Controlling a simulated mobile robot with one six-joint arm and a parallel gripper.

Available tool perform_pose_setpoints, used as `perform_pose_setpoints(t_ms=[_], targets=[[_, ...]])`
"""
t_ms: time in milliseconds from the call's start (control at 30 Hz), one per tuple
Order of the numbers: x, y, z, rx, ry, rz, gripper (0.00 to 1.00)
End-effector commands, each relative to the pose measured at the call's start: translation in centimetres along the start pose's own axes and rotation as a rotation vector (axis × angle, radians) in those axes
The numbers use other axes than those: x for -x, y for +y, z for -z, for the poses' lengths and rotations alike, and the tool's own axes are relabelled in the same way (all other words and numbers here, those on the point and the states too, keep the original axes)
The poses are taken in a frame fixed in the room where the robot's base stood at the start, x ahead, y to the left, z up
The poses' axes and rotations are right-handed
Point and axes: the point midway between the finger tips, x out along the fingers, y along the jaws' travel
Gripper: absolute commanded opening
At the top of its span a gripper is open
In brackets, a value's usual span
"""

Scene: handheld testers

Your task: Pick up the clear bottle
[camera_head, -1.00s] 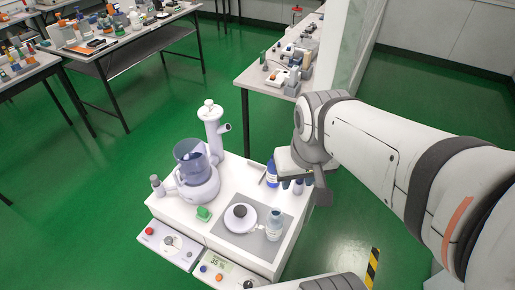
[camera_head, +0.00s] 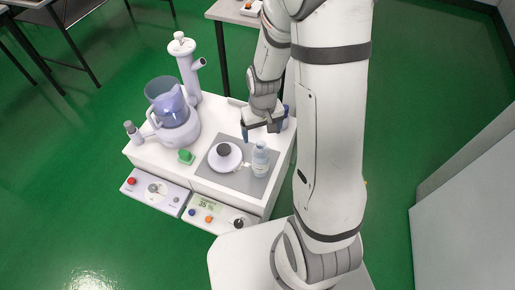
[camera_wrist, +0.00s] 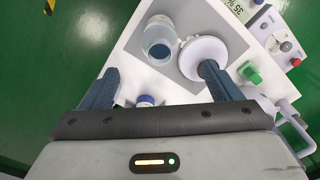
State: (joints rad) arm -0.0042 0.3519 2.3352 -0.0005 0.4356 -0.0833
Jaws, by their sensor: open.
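The clear bottle (camera_head: 260,160) stands upright at the right of the grey mat (camera_head: 240,180) on the white cart top. In the wrist view the clear bottle (camera_wrist: 159,38) shows from above, with dark blue in its opening or base; I cannot tell which. My gripper (camera_head: 263,132) is open and empty, above the cart and just behind the bottle. In the wrist view the bottle lies ahead of the two blue-grey fingers (camera_wrist: 157,72), roughly centred between them and not between the tips.
A blue-capped bottle (camera_wrist: 146,101) lies between the fingers in the wrist view. A green block (camera_head: 186,156) and a blender-like vessel (camera_head: 173,115) stand further left.

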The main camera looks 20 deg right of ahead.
Motion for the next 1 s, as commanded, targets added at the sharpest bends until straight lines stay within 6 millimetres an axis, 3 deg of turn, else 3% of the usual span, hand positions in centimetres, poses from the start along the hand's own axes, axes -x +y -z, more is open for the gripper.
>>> perform_pose_setpoints(t_ms=[33, 100, 733, 1000], targets=[[-1.5, 0.0, 0.1, 0.003, -0.01, 0.001, 0.84], [-2.5, 0.0, 0.2, 0.006, -0.015, 0.002, 0.84], [-9.8, 0.1, 0.6, 0.01, -0.022, 0.002, 0.84], [-11.0, 0.0, 0.7, 0.01, -0.018, 0.002, 0.84]])
